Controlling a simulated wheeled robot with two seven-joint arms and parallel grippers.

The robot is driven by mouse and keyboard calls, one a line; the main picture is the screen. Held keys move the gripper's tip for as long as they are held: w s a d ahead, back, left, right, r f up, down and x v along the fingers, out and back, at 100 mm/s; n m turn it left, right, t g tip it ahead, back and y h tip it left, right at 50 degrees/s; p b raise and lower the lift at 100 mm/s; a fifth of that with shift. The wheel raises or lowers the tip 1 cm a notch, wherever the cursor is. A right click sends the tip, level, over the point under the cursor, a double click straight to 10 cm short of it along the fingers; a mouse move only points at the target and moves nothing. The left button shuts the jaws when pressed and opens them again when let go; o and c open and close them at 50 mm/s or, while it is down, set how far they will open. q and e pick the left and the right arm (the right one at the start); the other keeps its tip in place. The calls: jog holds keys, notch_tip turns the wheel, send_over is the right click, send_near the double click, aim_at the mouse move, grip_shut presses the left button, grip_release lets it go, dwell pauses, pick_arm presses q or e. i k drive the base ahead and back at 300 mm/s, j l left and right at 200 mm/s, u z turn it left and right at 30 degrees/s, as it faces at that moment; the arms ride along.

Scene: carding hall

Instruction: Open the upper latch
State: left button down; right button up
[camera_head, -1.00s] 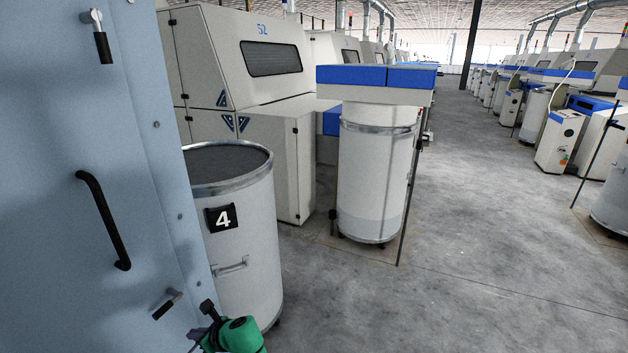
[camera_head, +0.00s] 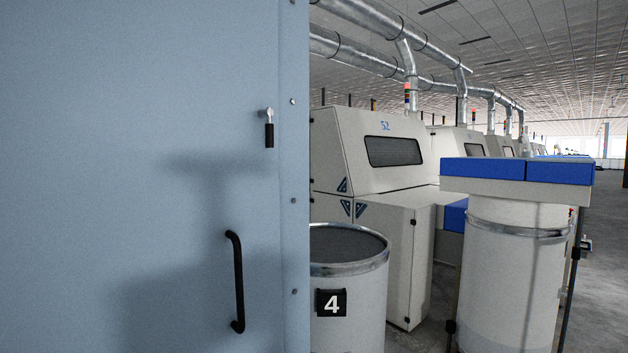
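The upper latch (camera_head: 268,128) is on the light blue cabinet door (camera_head: 120,90), near its right edge. It has a silver pivot at the top and a black grip hanging straight down. A black bar handle (camera_head: 236,282) is fixed to the door below it. The lower latch is out of the picture. Neither of my grippers is in view. A soft dark shadow lies on the door to the left of the latch and handle.
A white can marked 4 (camera_head: 370,311) stands close to the right of the door edge. Behind it is the carding machine marked 52 (camera_head: 372,208). Another white can (camera_head: 510,280) stands under a blue-topped unit (camera_head: 516,170) at right.

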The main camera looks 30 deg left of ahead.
aim_at(268, 113)
jog(key=u, duration=1.1)
jog(key=i+l, duration=0.25)
jog(key=l, duration=0.2)
jog(key=i+l, duration=0.3)
jog(key=l, duration=0.15)
jog(key=i+l, duration=0.25)
jog(key=l, duration=0.15)
jog(key=i+l+z, duration=0.1)
jog(key=i+l, duration=0.15)
jog(key=l, duration=0.2)
